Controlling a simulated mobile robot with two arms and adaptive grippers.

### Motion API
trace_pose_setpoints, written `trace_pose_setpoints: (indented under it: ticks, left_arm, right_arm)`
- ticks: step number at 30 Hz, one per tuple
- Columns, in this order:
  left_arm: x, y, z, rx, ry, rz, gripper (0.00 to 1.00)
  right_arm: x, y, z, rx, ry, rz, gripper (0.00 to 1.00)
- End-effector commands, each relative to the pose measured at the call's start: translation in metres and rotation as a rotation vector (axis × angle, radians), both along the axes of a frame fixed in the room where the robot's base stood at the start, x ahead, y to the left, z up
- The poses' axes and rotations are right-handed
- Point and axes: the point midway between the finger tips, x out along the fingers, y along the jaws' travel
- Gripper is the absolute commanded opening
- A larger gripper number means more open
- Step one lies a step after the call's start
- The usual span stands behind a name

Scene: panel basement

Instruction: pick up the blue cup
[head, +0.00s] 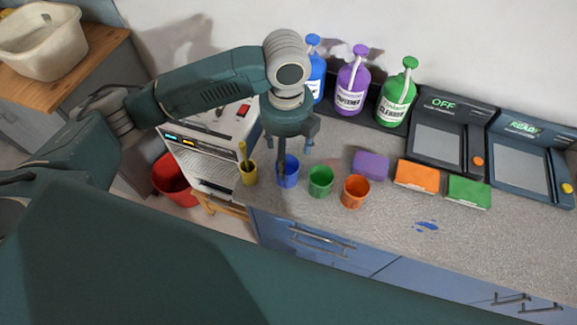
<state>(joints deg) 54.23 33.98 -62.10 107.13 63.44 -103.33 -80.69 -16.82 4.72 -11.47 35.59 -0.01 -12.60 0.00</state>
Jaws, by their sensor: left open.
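The blue cup (288,176) stands upright on the speckled grey counter, leftmost in a row with a green cup (320,181) and an orange cup (356,192). My left gripper (289,156) points down above the blue cup, its fingers spread. One dark finger reaches down in front of or into the cup; I cannot tell which. The cup's far rim is partly hidden by the gripper. My right gripper is not in view.
Blue (315,77), purple (352,86) and green (395,98) pump bottles stand behind. Purple (371,166), orange (417,176) and green (467,191) sponges lie right. A blue spill (427,226) marks the counter.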

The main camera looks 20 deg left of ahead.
Motion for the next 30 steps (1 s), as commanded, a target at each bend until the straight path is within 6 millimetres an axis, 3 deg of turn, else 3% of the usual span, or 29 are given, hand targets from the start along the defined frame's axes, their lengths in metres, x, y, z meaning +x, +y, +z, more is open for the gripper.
trace_pose_setpoints:
  ticks: [3, 7, 13, 18, 25, 26, 30]
  left_arm:
    - [0.0, 0.0, -0.013, -0.001, 0.001, 0.0, 0.69]
    - [0.0, 0.0, -0.021, 0.001, 0.001, 0.0, 0.69]
    - [-0.002, -0.001, -0.047, 0.001, 0.003, 0.0, 0.69]
    - [0.0, -0.001, -0.068, 0.001, -0.001, 0.0, 0.69]
    - [0.0, -0.001, -0.071, 0.001, -0.003, -0.001, 0.69]
    - [0.0, -0.001, -0.071, 0.001, -0.003, 0.0, 0.67]
    - [0.0, -0.001, -0.071, 0.0, -0.002, 0.0, 0.39]
  right_arm:
    - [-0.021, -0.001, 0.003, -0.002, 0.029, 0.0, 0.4]
    - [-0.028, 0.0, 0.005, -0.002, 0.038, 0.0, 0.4]
    - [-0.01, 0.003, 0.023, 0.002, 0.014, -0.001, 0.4]
    - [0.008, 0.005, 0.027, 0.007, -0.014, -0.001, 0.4]
    - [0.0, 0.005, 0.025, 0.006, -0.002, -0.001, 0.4]
    - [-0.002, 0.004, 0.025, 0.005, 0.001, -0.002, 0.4]
    - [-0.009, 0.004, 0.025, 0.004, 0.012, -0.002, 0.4]
